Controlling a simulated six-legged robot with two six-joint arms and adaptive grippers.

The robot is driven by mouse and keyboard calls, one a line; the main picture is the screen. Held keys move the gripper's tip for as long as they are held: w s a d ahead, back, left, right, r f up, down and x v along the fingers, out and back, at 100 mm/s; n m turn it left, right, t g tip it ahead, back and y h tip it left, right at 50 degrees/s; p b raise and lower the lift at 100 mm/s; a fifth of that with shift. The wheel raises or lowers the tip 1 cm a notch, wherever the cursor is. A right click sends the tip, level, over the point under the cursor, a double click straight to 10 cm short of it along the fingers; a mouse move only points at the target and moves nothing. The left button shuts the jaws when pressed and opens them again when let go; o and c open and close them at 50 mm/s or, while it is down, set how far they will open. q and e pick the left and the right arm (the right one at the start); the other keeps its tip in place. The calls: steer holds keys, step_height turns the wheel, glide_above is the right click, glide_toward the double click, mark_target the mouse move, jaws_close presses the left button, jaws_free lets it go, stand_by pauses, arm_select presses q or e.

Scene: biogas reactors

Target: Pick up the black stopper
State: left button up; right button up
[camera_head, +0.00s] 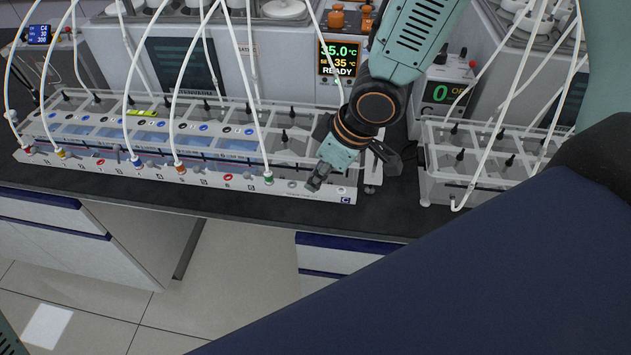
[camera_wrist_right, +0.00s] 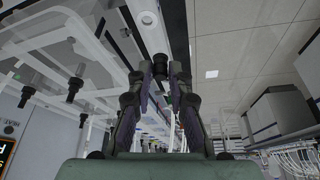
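My right gripper (camera_head: 314,184) is low at the front right end of the long clear rack (camera_head: 330,192), just above its front ledge. In the right wrist view my right gripper (camera_wrist_right: 161,72) has its two fingers brought close together. A dark, round-ended black stopper (camera_wrist_right: 160,63) sits between the fingertips, and both fingers appear to touch it. In the head view the stopper at the fingertips is too small and dark to make out clearly. Other black stoppers stand in the rack, one of them (camera_head: 284,136) behind my gripper. My left gripper is not in view.
White tubes with coloured ends run down to the long rack's front ledge. A second clear rack (camera_head: 428,185) with black stoppers stands at right. A display reading 35.0 °C (camera_head: 340,60) is behind. The black bench top (camera_head: 375,215) is clear along its front edge.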

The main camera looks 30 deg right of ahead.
steer(key=shift+c, duration=1.4)
steer(key=shift+r, duration=0.1)
step_height(320, 180, up, 10)
steer(key=p, duration=0.9)
steer(key=shift+r+p, duration=1.45)
steer(key=shift+p, duration=0.25)
steer(key=shift+w+a+f, duration=0.1)
steer(key=shift+w, duration=0.05)
